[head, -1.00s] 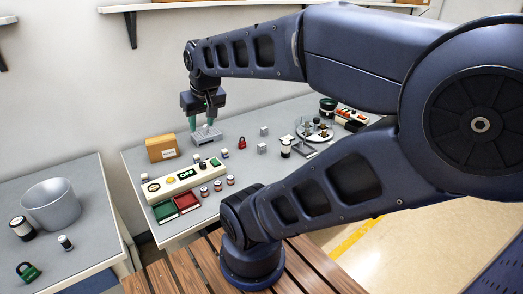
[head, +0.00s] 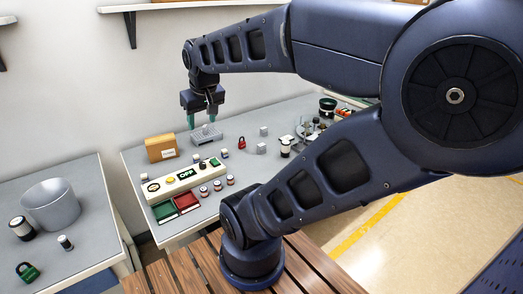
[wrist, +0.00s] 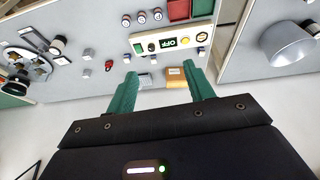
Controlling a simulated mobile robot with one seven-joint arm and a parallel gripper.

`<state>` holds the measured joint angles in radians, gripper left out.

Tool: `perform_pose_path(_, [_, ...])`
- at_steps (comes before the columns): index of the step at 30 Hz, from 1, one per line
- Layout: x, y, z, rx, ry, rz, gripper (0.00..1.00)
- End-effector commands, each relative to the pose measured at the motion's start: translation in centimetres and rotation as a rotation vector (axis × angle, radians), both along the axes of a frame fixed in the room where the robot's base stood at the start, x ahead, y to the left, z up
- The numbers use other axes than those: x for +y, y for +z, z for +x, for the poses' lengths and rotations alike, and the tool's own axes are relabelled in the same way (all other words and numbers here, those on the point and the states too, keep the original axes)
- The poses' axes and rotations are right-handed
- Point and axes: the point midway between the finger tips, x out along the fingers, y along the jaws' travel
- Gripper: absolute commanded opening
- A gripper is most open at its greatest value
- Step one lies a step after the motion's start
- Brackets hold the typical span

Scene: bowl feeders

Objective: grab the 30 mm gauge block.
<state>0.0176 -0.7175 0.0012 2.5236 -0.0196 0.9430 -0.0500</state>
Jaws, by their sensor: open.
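My gripper (head: 203,120) is open, its two green fingers pointing down over a small grey stand (head: 207,136) on the bench. A small pale block (head: 205,128) shows on the stand, below and between the fingers. In the wrist view the stand (wrist: 146,79) lies between the fingertips (wrist: 163,84). Two more small grey cubes stand to the right, one farther back (head: 264,131) and one nearer (head: 261,148). No size marking is readable, so I cannot tell which block is the 30 mm one. Nothing is held.
A brown box (head: 160,147) stands left of the stand. A control panel (head: 184,178) with an OFF display lies in front. A red padlock (head: 241,143) is between stand and cubes. A round fixture (head: 312,128) stands farther right. A side table carries a grey bowl (head: 51,205).

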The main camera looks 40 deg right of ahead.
Motion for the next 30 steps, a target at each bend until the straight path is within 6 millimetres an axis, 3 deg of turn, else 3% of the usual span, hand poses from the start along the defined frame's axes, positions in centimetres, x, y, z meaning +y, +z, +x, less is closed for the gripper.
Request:
perform_pose_path(14, [-7.9,-2.4,9.9,0.132,0.279,-0.269,0.53])
perform_pose_path(23, [-13.9,-5.9,15.5,0.243,0.500,-0.408,0.53])
perform_pose_path(30, [-19.1,-9.7,19.2,0.343,0.694,-0.493,0.53])
